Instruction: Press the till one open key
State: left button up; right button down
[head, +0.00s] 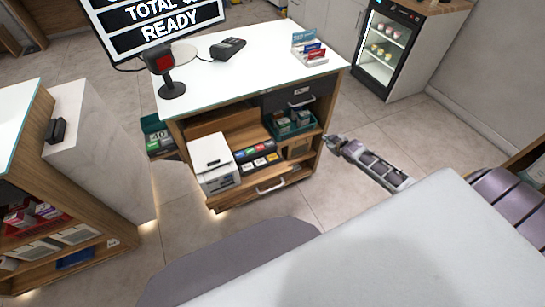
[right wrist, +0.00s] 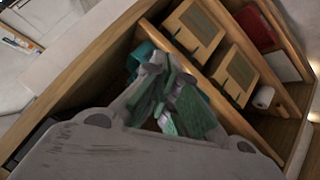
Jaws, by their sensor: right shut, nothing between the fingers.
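The till counter (head: 245,75) stands in the middle of the head view, its open shelves facing me. A panel of small coloured keys (head: 257,158) lies on its shelf, right of a white printer (head: 211,163). The labels are too small to read, so I cannot tell which is the till one open key. My right gripper (head: 331,142) is shut and empty, just right of the counter's front right edge and apart from the keys. In the right wrist view its closed fingers (right wrist: 172,98) point at wooden shelving, partly hiding a teal container (right wrist: 143,55). My left gripper is not in view.
A dark drawer (head: 287,97) with a handle and a green tray (head: 291,125) are at the counter's right side. A scanner (head: 165,70) and card terminal (head: 228,48) stand on top. A glass-door fridge (head: 386,47) is behind right.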

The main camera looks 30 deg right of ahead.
jog(key=w+a+r+n+t+y, duration=0.15)
jog(key=w+a+r, duration=0.35)
jog(key=r, duration=0.5)
notch_tip(320, 180, up, 16)
jog(key=n+g+y, duration=0.5)
jog(key=n+y, duration=0.2)
jog(key=n, duration=0.5)
send_over(272, 157)
jog(key=shift+s+a+f, duration=0.15)
jog(key=shift+s+a, duration=0.15)
jog(key=shift+f, duration=4.4)
